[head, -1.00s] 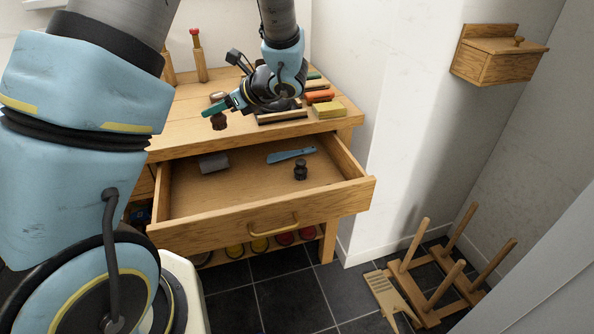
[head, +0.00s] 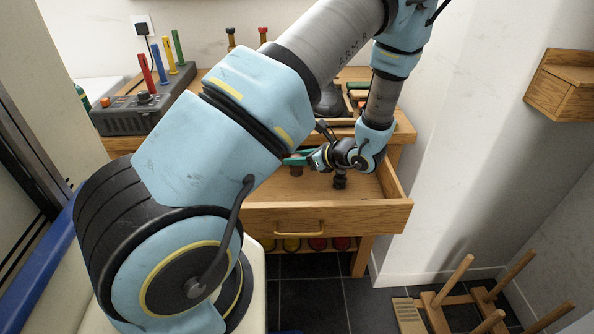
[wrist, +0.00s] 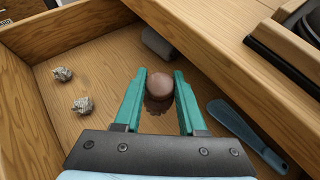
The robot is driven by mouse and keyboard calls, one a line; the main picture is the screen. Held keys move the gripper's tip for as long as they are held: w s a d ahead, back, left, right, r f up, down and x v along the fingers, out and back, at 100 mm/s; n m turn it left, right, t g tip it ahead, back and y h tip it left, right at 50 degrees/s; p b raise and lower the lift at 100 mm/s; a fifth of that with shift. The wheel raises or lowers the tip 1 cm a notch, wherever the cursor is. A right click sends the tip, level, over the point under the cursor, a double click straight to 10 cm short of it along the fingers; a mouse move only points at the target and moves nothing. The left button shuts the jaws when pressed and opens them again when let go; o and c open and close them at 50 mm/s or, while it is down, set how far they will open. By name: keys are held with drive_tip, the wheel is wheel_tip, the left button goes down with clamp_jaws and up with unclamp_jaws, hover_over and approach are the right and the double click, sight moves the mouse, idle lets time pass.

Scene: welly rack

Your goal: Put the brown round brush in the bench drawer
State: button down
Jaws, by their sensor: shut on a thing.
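The brown round brush (wrist: 159,87) is between the two green fingers of my gripper (wrist: 160,92) in the wrist view, over the floor of the open bench drawer. Whether the brush touches the drawer floor I cannot tell.
A grey device with coloured posts (head: 137,117) stands on the bench. A wooden rack (head: 440,310) is on the floor at right.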

sight(301, 173)
drive_tip(key=shift+f+p, duration=0.35)
drive_tip(key=shift+f, duration=2.25)
drive_tip(key=shift+f, duration=0.1)
drive_tip(key=shift+f, duration=0.15)
drive_tip(key=shift+c, duration=2.4)
unclamp_jaws()
